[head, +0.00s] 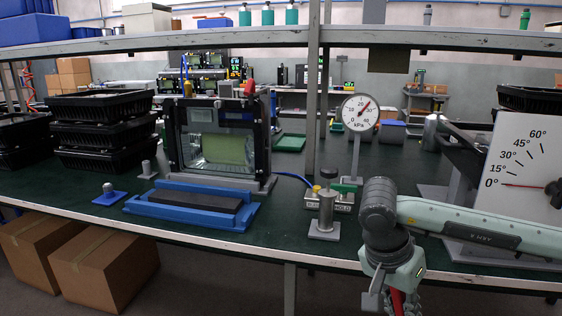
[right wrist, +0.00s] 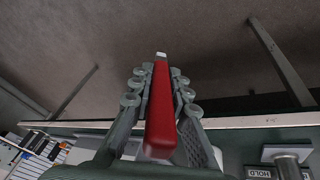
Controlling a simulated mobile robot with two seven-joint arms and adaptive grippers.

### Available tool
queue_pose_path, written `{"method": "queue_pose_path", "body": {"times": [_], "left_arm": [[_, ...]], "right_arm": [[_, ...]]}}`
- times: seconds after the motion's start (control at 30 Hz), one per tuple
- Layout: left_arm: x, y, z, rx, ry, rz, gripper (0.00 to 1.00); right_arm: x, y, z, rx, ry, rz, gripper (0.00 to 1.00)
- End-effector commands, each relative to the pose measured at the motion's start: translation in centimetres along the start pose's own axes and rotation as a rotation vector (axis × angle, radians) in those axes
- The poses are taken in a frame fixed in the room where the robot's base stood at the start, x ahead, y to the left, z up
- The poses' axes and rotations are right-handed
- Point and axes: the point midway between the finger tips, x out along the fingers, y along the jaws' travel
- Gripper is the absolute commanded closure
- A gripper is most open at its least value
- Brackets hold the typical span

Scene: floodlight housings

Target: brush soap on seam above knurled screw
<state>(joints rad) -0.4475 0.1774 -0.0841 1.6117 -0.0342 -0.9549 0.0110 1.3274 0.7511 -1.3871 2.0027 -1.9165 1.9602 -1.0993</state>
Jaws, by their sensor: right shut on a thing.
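My right gripper (head: 393,300) hangs at the front edge of the bench, low in the head view. In the right wrist view my right gripper (right wrist: 158,90) is shut around a red-handled brush (right wrist: 161,110), whose small pale tip points away past the fingers. A bit of the red handle also shows in the head view. The floodlight housing (head: 176,140), dark-framed with a glass window and a yellowish panel inside, stands upright at left centre, well apart from the brush. Its seam and knurled screw are too small to tell apart. My left gripper is not in view.
A blue tray with a dark pad (head: 190,201) lies before the housing. A metal post (head: 326,212), the HOLD valve block (head: 342,203) and a kPa gauge (head: 360,112) stand between housing and arm. An angle-scale board (head: 525,150) is at right, black crates (head: 100,135) at left.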

Motion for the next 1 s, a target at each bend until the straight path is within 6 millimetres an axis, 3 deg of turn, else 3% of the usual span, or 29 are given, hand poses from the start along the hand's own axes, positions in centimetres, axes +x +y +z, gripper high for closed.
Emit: {"method": "queue_pose_path", "body": {"times": [0.2,0.5,1.0], "left_arm": [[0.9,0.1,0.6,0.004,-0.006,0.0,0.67],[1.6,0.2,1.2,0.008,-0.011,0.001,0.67],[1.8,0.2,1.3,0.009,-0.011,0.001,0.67]], "right_arm": [[0.5,-1.1,1.0,-0.37,0.061,-0.119,1.0],[0.6,-2.2,1.3,-0.717,0.132,-0.228,1.0],[0.6,-2.5,1.5,-0.782,0.142,-0.249,1.0]]}}
